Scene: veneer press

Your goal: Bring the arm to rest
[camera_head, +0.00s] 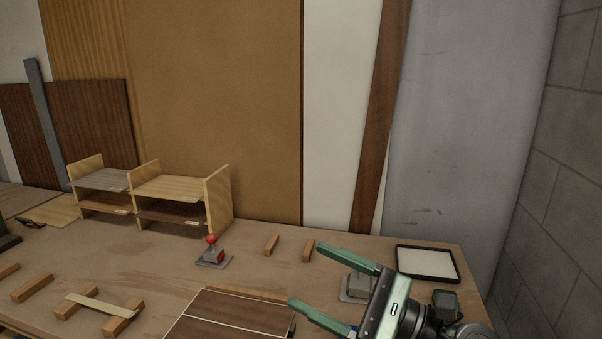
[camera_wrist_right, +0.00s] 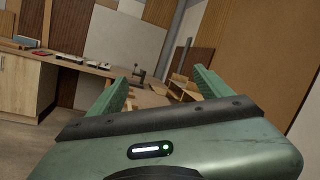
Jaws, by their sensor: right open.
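My right gripper (camera_head: 305,275) is at the lower right of the head view, above the right part of the workbench. Its two green fingers are spread wide and point left, with nothing between them. In the right wrist view the fingers of my right gripper (camera_wrist_right: 160,85) also stand apart and empty, with the bench and shelving beyond them. My left gripper is not in either view.
The workbench (camera_head: 150,255) holds a wooden shelf rack (camera_head: 218,200), a red-knobbed device (camera_head: 212,250), dark veneer panels (camera_head: 235,315) and several wood blocks. A black-rimmed tray (camera_head: 427,263) lies near the right edge. Tall boards lean behind. A block wall (camera_head: 560,200) stands at right.

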